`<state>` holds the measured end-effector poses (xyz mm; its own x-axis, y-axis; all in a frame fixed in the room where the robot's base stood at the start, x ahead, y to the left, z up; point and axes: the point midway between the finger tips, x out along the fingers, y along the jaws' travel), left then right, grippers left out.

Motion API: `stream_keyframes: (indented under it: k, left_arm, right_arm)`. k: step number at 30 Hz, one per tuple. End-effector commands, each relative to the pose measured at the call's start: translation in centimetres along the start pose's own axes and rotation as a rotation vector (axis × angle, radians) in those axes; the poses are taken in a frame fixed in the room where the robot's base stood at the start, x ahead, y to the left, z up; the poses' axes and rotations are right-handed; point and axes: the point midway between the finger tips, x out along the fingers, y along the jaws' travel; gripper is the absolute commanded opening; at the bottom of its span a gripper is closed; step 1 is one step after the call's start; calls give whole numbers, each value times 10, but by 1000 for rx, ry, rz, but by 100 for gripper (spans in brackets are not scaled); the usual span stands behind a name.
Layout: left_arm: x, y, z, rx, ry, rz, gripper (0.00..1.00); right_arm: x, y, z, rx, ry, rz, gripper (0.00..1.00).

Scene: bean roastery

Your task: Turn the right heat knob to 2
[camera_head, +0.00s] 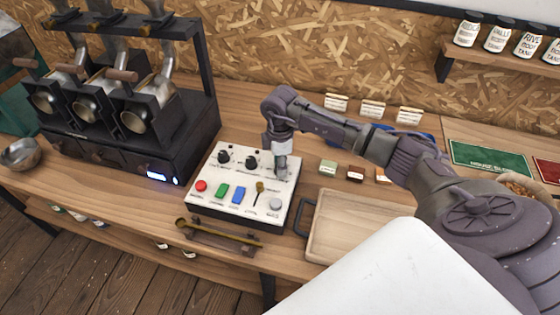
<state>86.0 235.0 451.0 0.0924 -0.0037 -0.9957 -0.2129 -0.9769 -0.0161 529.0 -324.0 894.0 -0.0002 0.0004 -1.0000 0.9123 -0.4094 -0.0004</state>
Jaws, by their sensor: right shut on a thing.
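A white control panel (232,210) stands on the wooden counter. Two black knobs show along its back row, a left one (224,156) and a middle one (251,163). My right gripper (281,173) points down at the right end of that row. It is shut on the right heat knob there, and its fingers hide that knob. The knob's setting and the small labels cannot be read. My left gripper is not in view.
A black roaster (187,130) stands left, a wooden tray (350,222) right. A brass scoop (220,233) lies in front.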

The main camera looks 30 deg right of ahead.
Motion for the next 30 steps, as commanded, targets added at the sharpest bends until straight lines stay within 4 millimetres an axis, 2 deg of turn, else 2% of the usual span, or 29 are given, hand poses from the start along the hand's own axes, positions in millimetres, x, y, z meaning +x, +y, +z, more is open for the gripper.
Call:
stream_keyframes:
  k: [12, 27, 28, 30]
  left_arm:
    - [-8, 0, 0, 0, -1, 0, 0]
    - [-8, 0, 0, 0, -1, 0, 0]
    - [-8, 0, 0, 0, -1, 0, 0]
    - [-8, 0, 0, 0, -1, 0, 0]
  right_arm:
    - [-1, 1, 1, 167, -2, 2, 1]
    - [-1, 1, 1, 183, -2, 3, 1]
    - [-1, 1, 1, 183, -2, 3, 39]
    - [-1, 1, 1, 182, -1, 3, 51]
